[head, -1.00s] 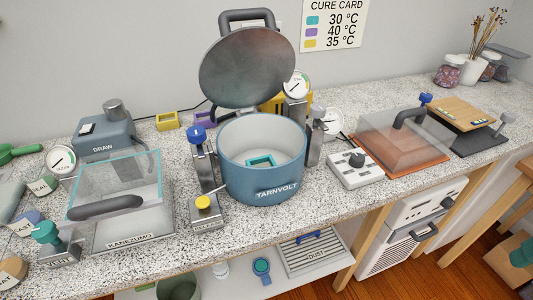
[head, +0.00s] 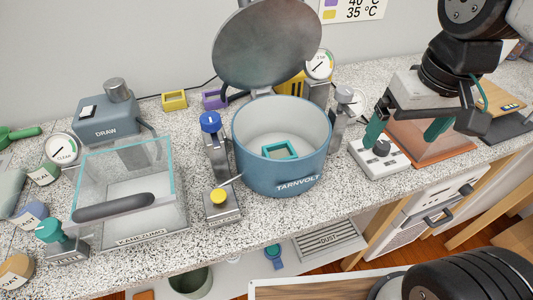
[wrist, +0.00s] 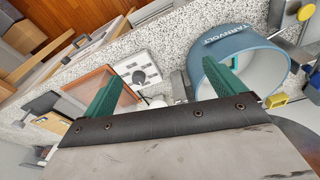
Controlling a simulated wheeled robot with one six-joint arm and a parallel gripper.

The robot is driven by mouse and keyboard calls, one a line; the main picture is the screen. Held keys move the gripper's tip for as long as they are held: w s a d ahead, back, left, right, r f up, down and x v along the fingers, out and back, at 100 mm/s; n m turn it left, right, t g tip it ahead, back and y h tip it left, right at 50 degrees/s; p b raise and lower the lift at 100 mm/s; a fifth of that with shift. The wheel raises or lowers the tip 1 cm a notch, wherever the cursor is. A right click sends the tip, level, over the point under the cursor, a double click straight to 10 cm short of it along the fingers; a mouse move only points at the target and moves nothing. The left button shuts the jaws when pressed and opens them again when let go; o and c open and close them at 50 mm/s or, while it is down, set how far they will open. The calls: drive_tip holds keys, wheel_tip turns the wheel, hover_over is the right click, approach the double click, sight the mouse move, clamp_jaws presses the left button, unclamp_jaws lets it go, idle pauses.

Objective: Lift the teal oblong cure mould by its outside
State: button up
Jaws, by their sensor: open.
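The teal oblong cure mould (head: 280,150) lies on the floor of the open blue TARNVOLT pot (head: 268,181). Its rectangular rim faces up, with clear floor around it. My gripper (head: 407,131) is open and empty, to the right of the pot, above the white control box and the brown plate. Its two green fingers are spread wide. In the wrist view my gripper (wrist: 160,76) shows with one finger overlapping the pot (wrist: 238,72).
The pot's round lid (head: 266,45) stands raised behind it. The white control box (head: 379,158) is at right, a clear box (head: 130,195) at left. Yellow (head: 174,100) and purple (head: 214,99) moulds lie behind.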

drive_tip(key=w+a+f+n, duration=0.1)
drive_tip(key=w+a+f, duration=0.1)
drive_tip(key=w+a, duration=0.45)
drive_tip(key=n+g, duration=0.1)
drive_tip(key=g, duration=0.1)
approach(280, 152)
drive_tip(key=s, duration=0.3)
drive_tip(key=f, duration=0.7)
drive_tip(key=shift+w+a+f, duration=0.15)
drive_tip(key=shift+a, duration=0.15)
drive_tip(key=c, duration=1.1)
